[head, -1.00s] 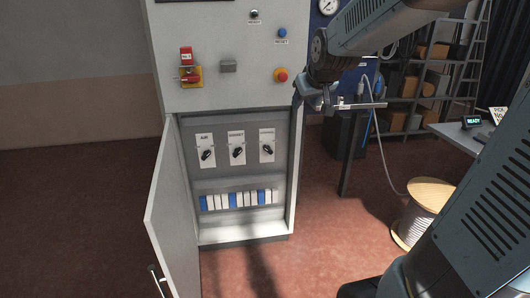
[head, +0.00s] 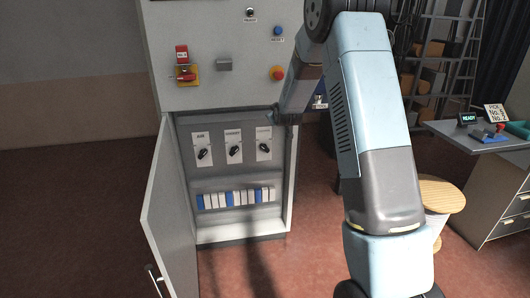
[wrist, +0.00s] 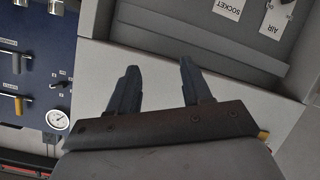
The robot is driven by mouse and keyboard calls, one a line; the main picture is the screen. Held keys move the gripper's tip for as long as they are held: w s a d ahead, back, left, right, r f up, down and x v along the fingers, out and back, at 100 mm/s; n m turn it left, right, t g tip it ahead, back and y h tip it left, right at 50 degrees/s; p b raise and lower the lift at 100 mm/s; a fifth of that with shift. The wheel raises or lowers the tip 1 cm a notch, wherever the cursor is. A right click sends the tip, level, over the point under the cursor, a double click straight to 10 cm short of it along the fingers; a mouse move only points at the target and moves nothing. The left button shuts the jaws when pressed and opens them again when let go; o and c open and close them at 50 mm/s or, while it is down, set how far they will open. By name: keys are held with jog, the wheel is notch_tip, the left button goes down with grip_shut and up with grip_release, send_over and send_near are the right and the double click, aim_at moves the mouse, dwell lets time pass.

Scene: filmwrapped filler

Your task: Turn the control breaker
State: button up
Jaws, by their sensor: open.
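In the head view the cabinet's open lower compartment holds three black rotary breakers on white plates. The left one (head: 203,152) is labelled AIR and the middle one (head: 234,149) seems to read SOCKET. The right one (head: 264,147) has a label too small to read surely; its handle is tilted. My gripper (head: 290,116) is at the cabinet's right edge, above and right of the right breaker, its fingers hard to make out. In the wrist view my gripper (wrist: 157,82) is open and empty over a pale cabinet surface. The SOCKET plate (wrist: 229,20) appears upside down there.
The cabinet door (head: 168,215) stands open at the left. A red emergency button (head: 277,73) and a red lockout tag (head: 182,55) are on the upper panel. Blue and white modules (head: 236,197) sit below the breakers. A cable spool (head: 441,195) and a desk (head: 470,138) are at right.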

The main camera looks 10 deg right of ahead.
jog(key=w+f+n+t, duration=0.1)
jog(key=w+f, duration=0.2)
jog(key=f, duration=0.4)
jog(key=w+f+n+t, duration=0.1)
jog(key=w+f, duration=0.3)
jog(key=f, duration=0.3)
jog(key=n+t, duration=0.2)
send_near(264, 149)
jog(key=w, duration=0.8)
jog(key=shift+w+d+f, duration=0.2)
jog(key=shift+w+f, duration=0.05)
jog(key=shift+w, duration=0.15)
jog(key=shift+c, duration=0.2)
grip_shut()
